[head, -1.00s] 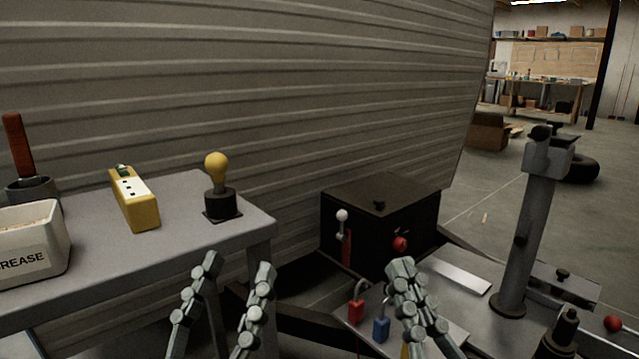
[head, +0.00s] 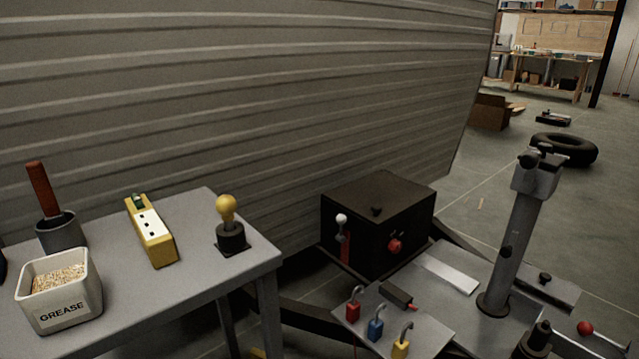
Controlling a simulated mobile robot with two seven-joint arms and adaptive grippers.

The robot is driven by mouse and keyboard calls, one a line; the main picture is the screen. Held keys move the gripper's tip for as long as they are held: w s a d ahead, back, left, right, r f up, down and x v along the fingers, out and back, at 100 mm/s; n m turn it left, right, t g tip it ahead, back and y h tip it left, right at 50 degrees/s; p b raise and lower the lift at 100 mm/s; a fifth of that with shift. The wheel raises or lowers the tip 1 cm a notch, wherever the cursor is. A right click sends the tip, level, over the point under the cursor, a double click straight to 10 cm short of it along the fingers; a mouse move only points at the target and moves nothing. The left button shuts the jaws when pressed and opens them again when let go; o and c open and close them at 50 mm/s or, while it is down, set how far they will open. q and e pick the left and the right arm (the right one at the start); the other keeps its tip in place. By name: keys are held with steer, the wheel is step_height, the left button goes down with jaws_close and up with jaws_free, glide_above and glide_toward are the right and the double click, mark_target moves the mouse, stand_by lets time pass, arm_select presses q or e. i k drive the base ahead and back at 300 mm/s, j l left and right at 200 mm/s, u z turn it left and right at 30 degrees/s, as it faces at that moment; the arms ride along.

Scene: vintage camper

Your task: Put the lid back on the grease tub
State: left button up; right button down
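The grease tub (head: 66,314) is a square white container with the word GREASE on its front. It stands upright and open at the left of the grey table (head: 192,262), with a grainy tan filling showing inside. I cannot see a lid that I can identify as the tub's. Neither of my grippers is in the head view.
On the table are a dark cup with a red-brown handle (head: 61,232), a yellow block (head: 152,233) and a yellow knob on a black base (head: 230,236). To the right are a black box (head: 375,222), several padlocks (head: 375,328) and an upright post (head: 512,245). Corrugated siding backs the table.

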mark_target(56, 293)
steer(key=u, duration=1.3)
